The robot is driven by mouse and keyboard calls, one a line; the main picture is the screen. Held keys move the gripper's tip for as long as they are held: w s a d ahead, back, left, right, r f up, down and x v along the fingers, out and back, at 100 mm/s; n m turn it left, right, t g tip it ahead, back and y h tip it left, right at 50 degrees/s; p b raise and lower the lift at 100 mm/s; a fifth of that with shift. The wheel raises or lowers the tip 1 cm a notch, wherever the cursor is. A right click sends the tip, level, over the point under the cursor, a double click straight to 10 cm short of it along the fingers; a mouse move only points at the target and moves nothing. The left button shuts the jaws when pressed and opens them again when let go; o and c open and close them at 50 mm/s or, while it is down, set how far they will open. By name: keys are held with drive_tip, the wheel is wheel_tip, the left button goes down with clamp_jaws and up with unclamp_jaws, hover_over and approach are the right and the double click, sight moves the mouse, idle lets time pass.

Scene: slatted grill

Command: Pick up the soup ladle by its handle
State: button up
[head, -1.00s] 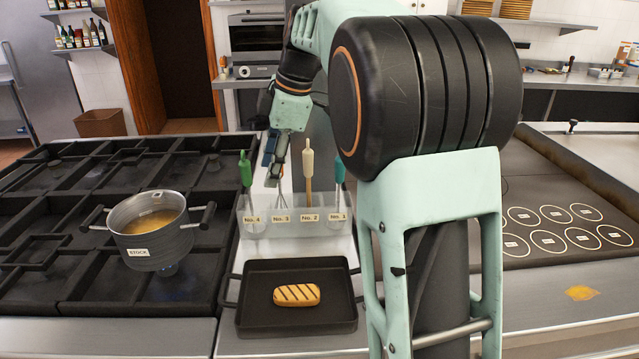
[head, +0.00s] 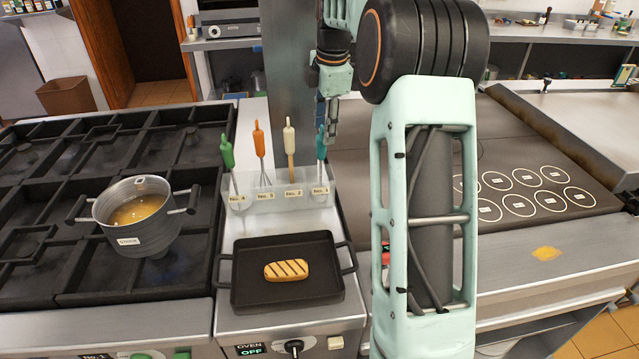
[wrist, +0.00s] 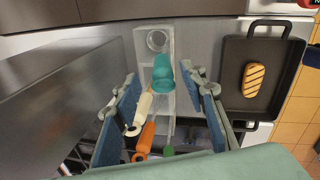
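A clear holder (head: 266,204) has several upright utensils in numbered slots: green handle (head: 227,154) in No. 4, orange (head: 259,139) in No. 3, cream (head: 289,137) in No. 2, teal (head: 321,146) in No. 1. The orange one is a whisk. I cannot tell which is the soup ladle, since the lower ends are unclear. My gripper (head: 331,119) is at the teal handle. In the wrist view my gripper (wrist: 164,88) is open, its blue pads apart. The teal handle (wrist: 162,74) lies between them, closer to the right pad; I cannot tell whether they touch.
A black tray (head: 322,286) with a grill-marked piece of food (head: 286,270) lies in front of the holder. A stock pot (head: 137,243) stands on the stove at left. A flat griddle (head: 493,152) with marked circles is at right. The cream and orange handles stand close to my fingers.

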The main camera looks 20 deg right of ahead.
hover_over(322, 163)
wheel_tip(322, 163, down, 5)
drive_tip(key=shift+r+p, duration=0.15)
drive_tip(key=shift+p, duration=0.2)
clamp_jaws()
